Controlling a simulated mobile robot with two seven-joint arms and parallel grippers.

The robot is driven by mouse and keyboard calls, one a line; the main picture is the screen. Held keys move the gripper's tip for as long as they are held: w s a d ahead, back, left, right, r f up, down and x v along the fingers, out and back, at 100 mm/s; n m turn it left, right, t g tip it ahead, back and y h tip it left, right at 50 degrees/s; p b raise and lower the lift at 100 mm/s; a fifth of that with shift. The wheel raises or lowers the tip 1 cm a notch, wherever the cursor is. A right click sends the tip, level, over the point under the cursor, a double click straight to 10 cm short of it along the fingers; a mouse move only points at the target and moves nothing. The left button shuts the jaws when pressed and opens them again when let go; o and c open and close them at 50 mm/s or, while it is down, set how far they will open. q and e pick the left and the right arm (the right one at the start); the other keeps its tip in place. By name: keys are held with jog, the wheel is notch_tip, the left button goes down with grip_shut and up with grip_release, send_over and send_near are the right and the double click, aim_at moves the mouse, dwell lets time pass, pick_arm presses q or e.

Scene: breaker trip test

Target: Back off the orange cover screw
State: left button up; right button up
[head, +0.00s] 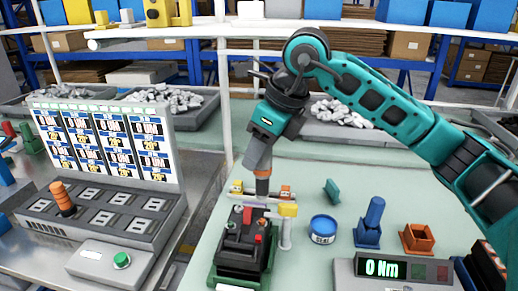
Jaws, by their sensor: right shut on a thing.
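My right gripper (262,198) points down over the black breaker unit (238,245), which sits in a green-edged holder at the lower middle of the head view. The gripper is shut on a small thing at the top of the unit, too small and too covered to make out. Small yellow and orange parts show on either side of the gripper. Small red parts show on the unit's top. I cannot pick out the orange cover screw with certainty. My left gripper is not in view.
A yellow-topped post (287,211) stands close right of the unit. A blue round tin (323,229), a blue holder (368,233), an orange open box (417,238) and a torque display (384,268) reading "0 Nm" lie further right. A panel (108,145) with screens stands left.

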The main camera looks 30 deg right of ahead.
aim_at(259, 184)
jog(key=shift+f+b, duration=2.85)
jog(key=shift+f, duration=0.4)
jog(key=shift+f+b, duration=0.7)
jog(key=shift+r, duration=0.15)
dwell(0.6)
jog(key=shift+r+p, duration=2.3)
jog(key=shift+r, duration=0.75)
